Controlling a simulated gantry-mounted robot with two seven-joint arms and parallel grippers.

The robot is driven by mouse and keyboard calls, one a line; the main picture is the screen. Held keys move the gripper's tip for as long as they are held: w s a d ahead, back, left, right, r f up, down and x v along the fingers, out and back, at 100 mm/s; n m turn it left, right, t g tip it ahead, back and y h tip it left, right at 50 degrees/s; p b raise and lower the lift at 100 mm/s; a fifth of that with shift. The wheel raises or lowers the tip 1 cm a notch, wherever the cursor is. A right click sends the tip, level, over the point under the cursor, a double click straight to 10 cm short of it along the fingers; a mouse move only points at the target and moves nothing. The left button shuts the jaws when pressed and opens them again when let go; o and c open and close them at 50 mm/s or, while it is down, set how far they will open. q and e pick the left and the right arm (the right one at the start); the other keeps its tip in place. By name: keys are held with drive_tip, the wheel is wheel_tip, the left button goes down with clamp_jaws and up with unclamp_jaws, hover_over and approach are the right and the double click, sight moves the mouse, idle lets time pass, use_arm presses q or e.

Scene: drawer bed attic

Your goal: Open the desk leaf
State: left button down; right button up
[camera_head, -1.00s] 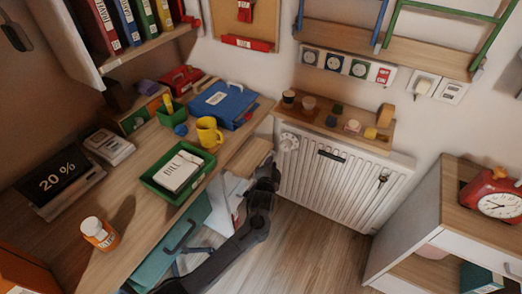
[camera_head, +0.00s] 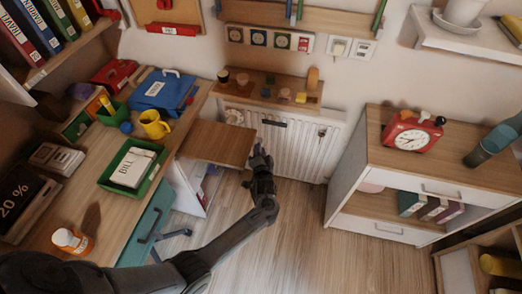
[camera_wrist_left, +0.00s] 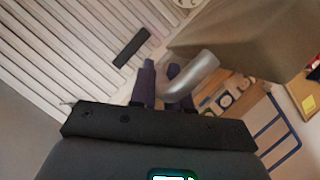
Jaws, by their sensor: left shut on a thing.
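The desk leaf (camera_head: 217,143) is a flat brown wooden panel that sticks out from the right side of the desk (camera_head: 80,205) towards the radiator. My left gripper (camera_head: 260,158) is at the leaf's outer right edge. In the left wrist view its dark fingers (camera_wrist_left: 167,85) are shut on a curved silver handle (camera_wrist_left: 197,76) at the edge of the leaf (camera_wrist_left: 255,45). The handle is hidden by the gripper in the head view. My right gripper is not in view.
A white radiator (camera_head: 300,145) stands just behind the leaf, under a small shelf (camera_head: 268,92). A green tray (camera_head: 109,178), a yellow mug (camera_head: 156,129) and a pill bottle (camera_head: 72,240) stand on the desk. A cabinet with a red clock (camera_head: 411,133) is at right. The floor between is clear.

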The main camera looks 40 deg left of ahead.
use_arm(q)
drive_tip(key=c, duration=1.2)
unclamp_jaws()
drive_tip(key=shift+o, duration=0.2)
drive_tip(key=p+v, duration=0.4)
drive_tip(key=v, duration=0.6)
drive_tip(key=shift+s+d, duration=0.2)
drive_tip(key=shift+s, duration=0.05)
drive_tip(key=shift+r, duration=0.1)
